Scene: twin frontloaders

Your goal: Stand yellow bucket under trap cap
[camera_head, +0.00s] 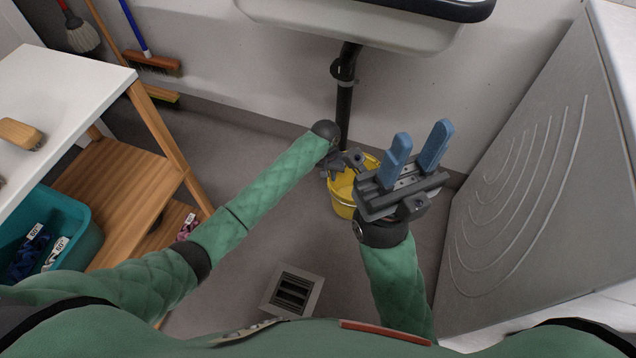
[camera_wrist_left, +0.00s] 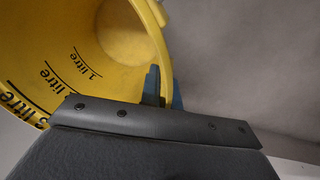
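The yellow bucket (camera_head: 341,194) is at the foot of the back wall, below the sink pipe, partly hidden by my grippers. I cannot tell whether its base touches the floor. In the left wrist view the bucket (camera_wrist_left: 125,40) shows its inside with black litre marks. My left gripper (camera_wrist_left: 164,88) has its blue fingers on either side of the rim, closed on it. The black drain pipe with its trap fitting (camera_head: 345,70) hangs from the sink; a separate cap is not clear. My right gripper (camera_head: 422,132) is open and empty, in front of the bucket's right side.
The sink (camera_head: 350,28) overhangs at the back. A grey ribbed panel (camera_head: 525,190) stands at right. A wooden shelf with white top (camera_head: 70,90) and teal bin (camera_head: 85,235) is at left. A floor drain (camera_head: 292,290) lies in clear floor.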

